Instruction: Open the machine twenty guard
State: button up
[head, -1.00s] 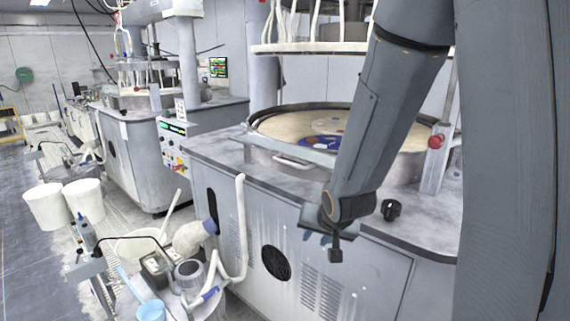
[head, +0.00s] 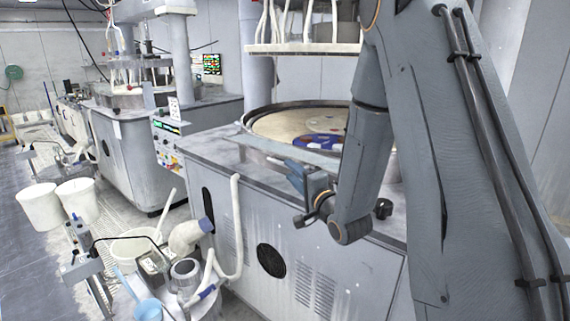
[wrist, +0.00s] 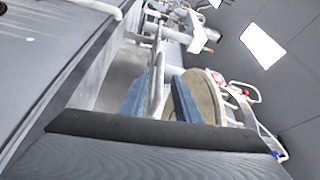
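The near polishing machine (head: 225,195) has a wide round platen (head: 280,125) on top. A pale flat guard panel (head: 268,149) runs along the platen's front edge. Its handle, seen earlier, is hard to make out in the head view now. My gripper (head: 297,176) is just in front of the panel's right part, with its blue fingers pointing up toward it. In the wrist view the two blue fingers of my gripper (wrist: 160,98) are apart, with a thin grey edge showing between them. I cannot tell whether they touch the panel. A pale bar handle (wrist: 95,7) shows at the top left.
A black knob (head: 383,208) sits on the machine top right of my gripper. White hoses, a pail (head: 135,245) and pumps crowd the floor at the left. A second machine (head: 130,155) stands behind. A white upper plate (head: 300,49) hangs over the platen.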

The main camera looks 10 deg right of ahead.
jog(key=p+x, duration=0.1)
jog(key=x, duration=0.5)
jog(key=shift+p, duration=0.35)
grip_shut()
